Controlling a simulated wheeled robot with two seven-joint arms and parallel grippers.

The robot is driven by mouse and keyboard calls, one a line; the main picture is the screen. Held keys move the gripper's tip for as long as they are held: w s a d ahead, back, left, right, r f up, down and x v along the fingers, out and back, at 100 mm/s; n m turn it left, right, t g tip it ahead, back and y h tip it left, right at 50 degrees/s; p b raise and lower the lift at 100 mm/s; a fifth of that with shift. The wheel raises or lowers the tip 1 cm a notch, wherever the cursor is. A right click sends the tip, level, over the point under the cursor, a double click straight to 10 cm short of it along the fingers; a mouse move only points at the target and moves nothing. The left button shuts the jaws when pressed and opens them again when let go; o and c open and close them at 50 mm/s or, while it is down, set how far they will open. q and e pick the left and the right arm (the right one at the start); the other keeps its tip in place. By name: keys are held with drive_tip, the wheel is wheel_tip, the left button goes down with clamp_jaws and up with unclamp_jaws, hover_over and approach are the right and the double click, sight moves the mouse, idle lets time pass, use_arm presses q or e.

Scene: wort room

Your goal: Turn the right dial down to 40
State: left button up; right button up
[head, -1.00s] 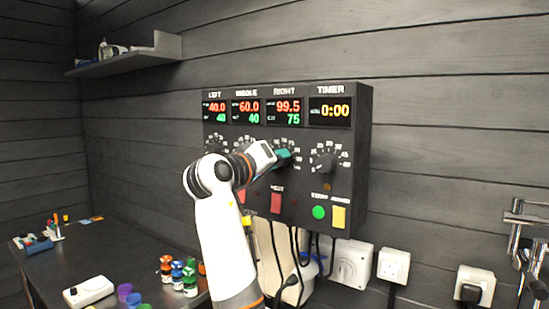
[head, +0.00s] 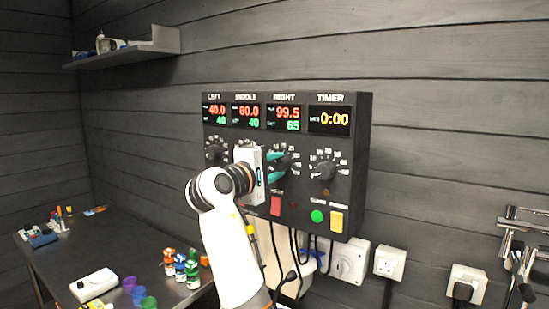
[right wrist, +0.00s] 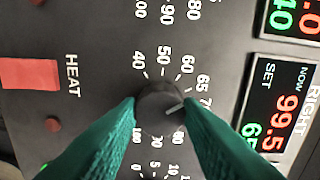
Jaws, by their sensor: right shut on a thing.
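The control panel (head: 360,150) hangs on the dark plank wall. Its right dial (right wrist: 158,112) is a dark round knob with a pale pointer line and a printed scale around it. The teal fingers of my right gripper (right wrist: 160,110) are shut on the knob, one on each side. In the head view the right gripper (head: 279,166) comes at the dial from the left and partly covers it. The right display (head: 284,117) reads 99.5 in red and 65 in green; it also shows in the right wrist view (right wrist: 277,108). My left gripper is not in view.
The timer dial (head: 323,168) is just right of the held dial. A red switch (head: 276,205), green button (head: 317,216) and yellow switch (head: 336,221) sit below. Cables hang under the panel. A dark table (head: 75,262) with small bottles stands at the lower left.

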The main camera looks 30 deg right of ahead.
drive_tip(key=n+p, duration=0.1)
drive_tip(key=n, duration=0.1)
drive_tip(key=n+p, duration=0.1)
drive_tip(key=p, duration=0.1)
drive_tip(key=shift+r+n, duration=0.2)
drive_tip(key=shift+n, duration=0.2)
drive_tip(key=n+p, duration=0.1)
drive_tip(key=n, duration=0.1)
drive_tip(key=shift+f+n, duration=0.15)
drive_tip(key=shift+n, duration=0.25)
drive_tip(key=n, duration=0.5)
drive_tip(key=shift+f, duration=0.15)
drive_tip(key=n, duration=0.5)
drive_tip(key=shift+f+n, duration=0.1)
drive_tip(key=shift+n, duration=0.3)
drive_tip(key=o, duration=1)
